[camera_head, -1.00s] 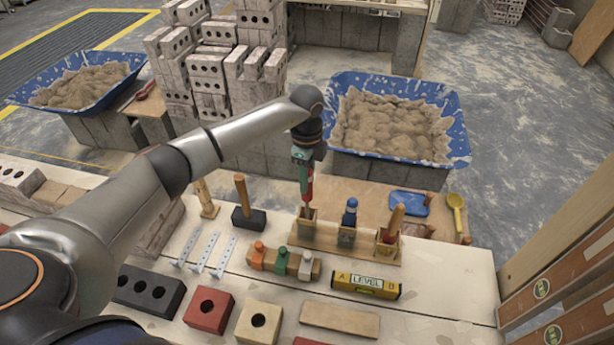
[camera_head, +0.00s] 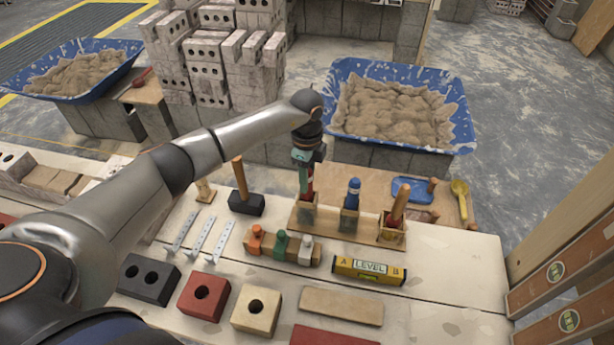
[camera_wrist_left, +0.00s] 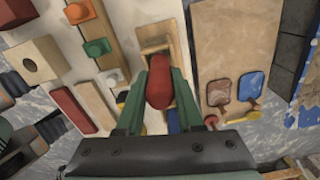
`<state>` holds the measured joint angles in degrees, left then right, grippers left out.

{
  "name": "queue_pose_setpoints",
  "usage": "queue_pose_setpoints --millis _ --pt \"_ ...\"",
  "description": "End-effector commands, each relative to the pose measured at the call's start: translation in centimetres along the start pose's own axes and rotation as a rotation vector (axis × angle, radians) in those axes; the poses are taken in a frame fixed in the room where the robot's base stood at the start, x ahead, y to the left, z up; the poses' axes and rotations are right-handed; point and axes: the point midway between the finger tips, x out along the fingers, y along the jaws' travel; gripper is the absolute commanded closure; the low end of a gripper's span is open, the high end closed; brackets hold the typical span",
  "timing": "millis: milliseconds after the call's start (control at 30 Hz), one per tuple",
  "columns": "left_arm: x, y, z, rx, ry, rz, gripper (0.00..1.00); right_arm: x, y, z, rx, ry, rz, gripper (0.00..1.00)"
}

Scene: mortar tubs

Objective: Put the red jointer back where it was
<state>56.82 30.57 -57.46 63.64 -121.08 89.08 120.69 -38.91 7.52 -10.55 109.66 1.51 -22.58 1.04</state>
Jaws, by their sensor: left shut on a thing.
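The red jointer (camera_head: 308,188) is upright, with its red handle between the fingers of my left gripper (camera_head: 304,163). In the left wrist view the red handle (camera_wrist_left: 159,84) sits between the two green fingers (camera_wrist_left: 160,76). The jointer is at the left holder of the wooden rack (camera_head: 328,229). Its lower end is down at that holder; I cannot tell how deep it sits. A blue-handled tool (camera_head: 352,190) stands in the middle holder, and a tool with a wooden handle (camera_head: 398,203) in the right one. My right gripper is not in view.
In front of the rack lie a block with coloured knobs (camera_head: 281,246) and a yellow level (camera_head: 368,271). A mallet (camera_head: 245,201) stands left of it. Behind are a blue mortar tub (camera_head: 460,135), a blue float (camera_head: 411,189) and a yellow scoop (camera_head: 460,188).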

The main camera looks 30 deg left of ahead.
Motion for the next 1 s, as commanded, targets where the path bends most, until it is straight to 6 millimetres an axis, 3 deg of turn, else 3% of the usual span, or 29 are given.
queue_pose_setpoints --millis 1000 --pt "0.89 -0.01 -0.04 0.001 0.001 -0.001 1.0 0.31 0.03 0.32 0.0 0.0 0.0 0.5"
